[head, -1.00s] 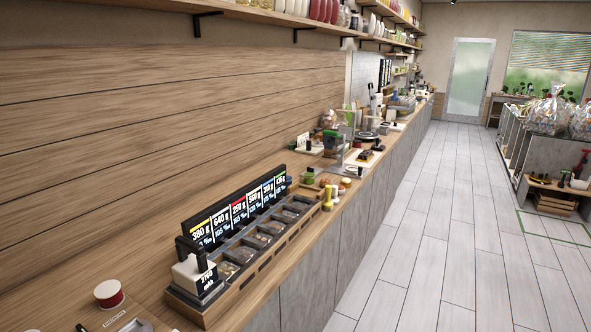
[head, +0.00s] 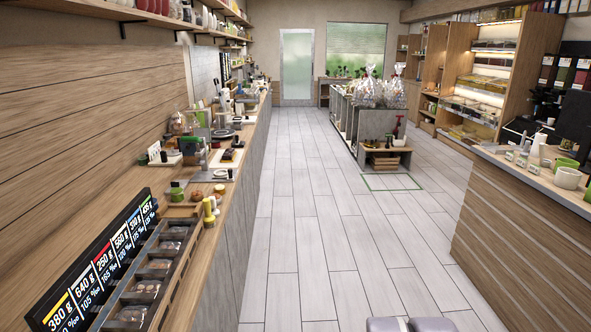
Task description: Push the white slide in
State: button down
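I cannot make out a white slide anywhere in the head view. The counter (head: 221,258) along the left wall carries a wooden rack of dark bins (head: 153,270) with a black price sign (head: 100,262) behind it. Farther along stand small jars, a yellow bottle (head: 209,211) and a dark green-topped device (head: 190,146), too small to read in detail.
A wide clear aisle of pale floor planks (head: 310,215) runs ahead to a glass door (head: 296,68). A display unit (head: 384,130) with wrapped hampers (head: 369,92) stands mid-room. A wood-panelled counter (head: 520,235) with cups is at the right.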

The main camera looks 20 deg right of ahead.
aim_at(223, 172)
jog(key=i+l, duration=0.15)
jog(key=i, duration=0.35)
jog(key=i+l, duration=0.15)
jog(key=i, duration=0.4)
jog(key=i+l, duration=0.1)
jog(key=i, duration=0.4)
jog(key=i+l, duration=0.15)
jog(key=i, duration=0.35)
jog(key=i+l, duration=0.15)
jog(key=i, duration=0.35)
jog(key=i+l, duration=0.15)
jog(key=i, duration=0.4)
jog(key=i+l, duration=0.1)
jog(key=i, duration=0.4)
jog(key=u, duration=0.05)
